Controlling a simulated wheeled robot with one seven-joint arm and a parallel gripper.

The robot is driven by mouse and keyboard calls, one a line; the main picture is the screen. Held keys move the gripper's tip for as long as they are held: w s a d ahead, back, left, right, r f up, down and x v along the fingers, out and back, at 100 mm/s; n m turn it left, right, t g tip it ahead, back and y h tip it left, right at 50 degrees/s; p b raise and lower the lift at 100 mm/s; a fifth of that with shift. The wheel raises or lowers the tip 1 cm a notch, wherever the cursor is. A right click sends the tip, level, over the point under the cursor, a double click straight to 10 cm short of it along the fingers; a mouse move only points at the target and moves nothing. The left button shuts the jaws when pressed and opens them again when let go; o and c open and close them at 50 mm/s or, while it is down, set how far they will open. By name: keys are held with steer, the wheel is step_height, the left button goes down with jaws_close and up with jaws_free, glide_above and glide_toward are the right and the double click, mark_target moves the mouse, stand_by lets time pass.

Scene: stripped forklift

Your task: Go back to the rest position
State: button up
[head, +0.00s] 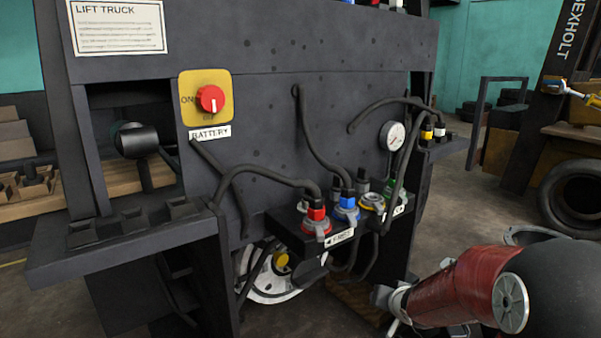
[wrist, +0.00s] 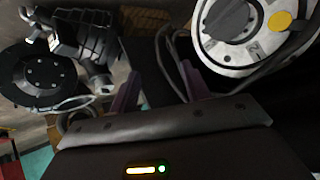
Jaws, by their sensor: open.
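My gripper (wrist: 160,88) shows in the wrist view as two purple-grey fingers standing apart, with nothing held between them. In the head view my red and grey arm is at the lower right, in front of the forklift (head: 270,130); the fingers cannot be made out there. A white round part with a yellow cap (wrist: 280,21) is beyond and to the right of the fingers in the wrist view. It also shows low under the forklift panel in the head view (head: 280,292).
The panel carries a red battery knob (head: 211,99), a gauge (head: 393,136) and a hose bracket with a red coupling (head: 316,222) and a blue coupling (head: 347,208). A black ledge (head: 130,240) juts out at left.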

steer(key=s+r+n+g+h, duration=0.1)
steer(key=s+r+g+h, duration=0.15)
steer(key=s+r, duration=0.95)
steer(key=s+a+n+y, duration=0.1)
steer(key=s+a, duration=0.1)
steer(key=s, duration=0.7)
steer(key=s+a+n+g+y, duration=0.1)
steer(key=s+a, duration=0.2)
steer(key=s, duration=0.6)
steer(key=shift+a+n, duration=0.3)
